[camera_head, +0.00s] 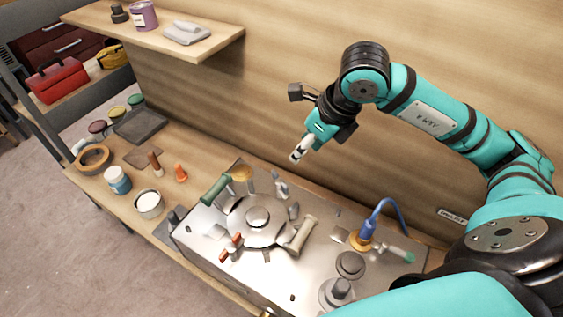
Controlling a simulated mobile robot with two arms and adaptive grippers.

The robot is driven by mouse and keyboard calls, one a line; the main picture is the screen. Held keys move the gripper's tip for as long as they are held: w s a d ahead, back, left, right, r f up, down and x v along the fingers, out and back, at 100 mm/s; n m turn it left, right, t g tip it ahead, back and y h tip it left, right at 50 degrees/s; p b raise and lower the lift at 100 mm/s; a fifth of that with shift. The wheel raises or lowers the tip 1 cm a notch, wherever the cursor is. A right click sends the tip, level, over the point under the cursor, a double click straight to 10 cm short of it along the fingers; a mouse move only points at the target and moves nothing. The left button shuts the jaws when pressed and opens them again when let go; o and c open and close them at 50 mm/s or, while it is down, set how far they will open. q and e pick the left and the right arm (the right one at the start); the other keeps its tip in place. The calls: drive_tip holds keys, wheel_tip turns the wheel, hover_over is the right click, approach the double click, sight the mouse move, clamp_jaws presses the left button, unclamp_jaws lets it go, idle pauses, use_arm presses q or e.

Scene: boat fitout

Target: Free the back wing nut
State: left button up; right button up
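A round metal cover (257,217) with a central knob lies on the top of a steel housing (320,262). A grey winged fitting (281,186), which looks like the back wing nut, stands at the cover's back edge. Its exact angle is too small to tell. A red-tipped fitting (230,247) is at the cover's front edge. My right gripper (299,152) hangs above and behind the grey fitting, apart from it, with its pale fingertips pointing down. I see nothing held, and the finger gap is unclear. My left gripper is not in view.
A green-handled tool (216,188) and a beige-handled tool (300,234) lie by the cover. A blue hose (383,216) rises at the right. Jars, tape (93,158) and a can (149,204) stand on the bench at left. The wooden wall is close behind; a shelf (160,38) hangs upper left.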

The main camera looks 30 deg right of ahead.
sight(280, 181)
drive_tip(key=p+x, duration=0.3)
drive_tip(key=x, duration=1.2)
drive_tip(key=shift+a+f, duration=0.1)
drive_tip(key=shift+f, duration=0.1)
drive_tip(key=shift+w+f, duration=0.15)
drive_tip(key=shift+f, duration=0.2)
drive_tip(key=shift+w+a+f+p, duration=0.1)
drive_tip(key=shift+a+f+p, duration=0.05)
drive_tip(key=shift+f+p, duration=0.2)
drive_tip(key=c, duration=0.6)
clamp_jaws()
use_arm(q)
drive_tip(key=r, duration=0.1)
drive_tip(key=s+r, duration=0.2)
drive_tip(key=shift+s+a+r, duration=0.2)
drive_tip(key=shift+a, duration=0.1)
